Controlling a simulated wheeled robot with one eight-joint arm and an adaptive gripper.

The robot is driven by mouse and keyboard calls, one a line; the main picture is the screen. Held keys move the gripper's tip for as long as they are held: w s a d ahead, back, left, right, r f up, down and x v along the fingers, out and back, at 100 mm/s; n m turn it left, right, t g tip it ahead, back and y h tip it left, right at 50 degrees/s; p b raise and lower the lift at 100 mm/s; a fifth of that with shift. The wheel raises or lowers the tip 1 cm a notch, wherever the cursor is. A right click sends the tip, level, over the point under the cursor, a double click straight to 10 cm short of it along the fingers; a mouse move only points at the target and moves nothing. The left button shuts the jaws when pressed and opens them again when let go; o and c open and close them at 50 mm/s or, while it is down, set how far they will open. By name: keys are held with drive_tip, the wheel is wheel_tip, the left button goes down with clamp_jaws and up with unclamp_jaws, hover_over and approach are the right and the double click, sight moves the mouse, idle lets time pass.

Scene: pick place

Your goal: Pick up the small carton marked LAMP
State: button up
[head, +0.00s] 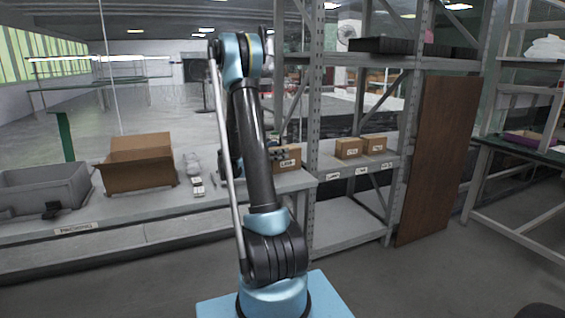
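A small brown carton (291,160) with a white label stands on the right end of the grey bench, partly hidden behind my arm. The label seems to read LAMP, but it is too small to be sure. My arm rises in front and bends down behind itself. The dark parts of my gripper (279,154) show at the carton's upper left, mostly hidden by my arm. I cannot tell whether the fingers touch the carton or whether they are open or shut.
Two similar labelled cartons (348,148) (374,144) stand on the metal rack (318,110) to the right. An open cardboard box (139,170) and a grey bin (40,190) stand on the bench at left. A brown board (440,155) leans against the rack.

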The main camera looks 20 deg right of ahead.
drive_tip(key=shift+d, duration=0.4)
drive_tip(key=c, duration=1.5)
